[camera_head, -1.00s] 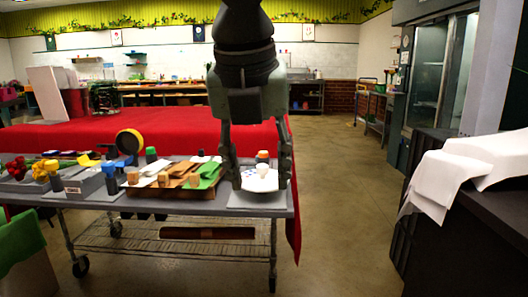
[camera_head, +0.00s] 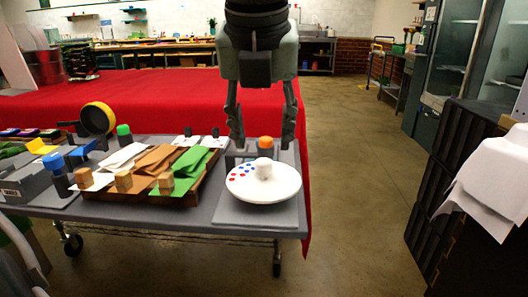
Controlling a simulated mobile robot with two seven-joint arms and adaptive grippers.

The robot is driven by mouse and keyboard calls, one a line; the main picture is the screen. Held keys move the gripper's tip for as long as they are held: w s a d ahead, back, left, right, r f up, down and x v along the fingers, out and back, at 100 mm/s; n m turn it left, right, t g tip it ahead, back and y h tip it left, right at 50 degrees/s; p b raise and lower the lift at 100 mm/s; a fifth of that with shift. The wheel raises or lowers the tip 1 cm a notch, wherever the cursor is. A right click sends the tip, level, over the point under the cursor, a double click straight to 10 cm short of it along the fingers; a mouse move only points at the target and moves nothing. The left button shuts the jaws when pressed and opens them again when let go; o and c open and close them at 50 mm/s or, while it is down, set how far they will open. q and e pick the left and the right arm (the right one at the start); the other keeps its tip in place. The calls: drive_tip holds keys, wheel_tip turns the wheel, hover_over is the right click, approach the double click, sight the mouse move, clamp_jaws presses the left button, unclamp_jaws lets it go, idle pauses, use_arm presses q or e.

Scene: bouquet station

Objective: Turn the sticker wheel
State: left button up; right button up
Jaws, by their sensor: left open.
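I cannot tell how far the tips are from the bottle. My right gripper is not in view.
Left of the wheel, a wooden tray (camera_head: 196,195) holds white, brown and green sheets with wooden blocks. A red-covered table (camera_head: 150,90) is behind.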

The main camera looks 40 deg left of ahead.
sight(264, 162)
use_arm(q)
drive_tip(key=x, duration=0.5)
drive_tip(key=shift+w+a+f, duration=0.1)
drive_tip(key=shift+f, duration=0.3)
clamp_jaws()
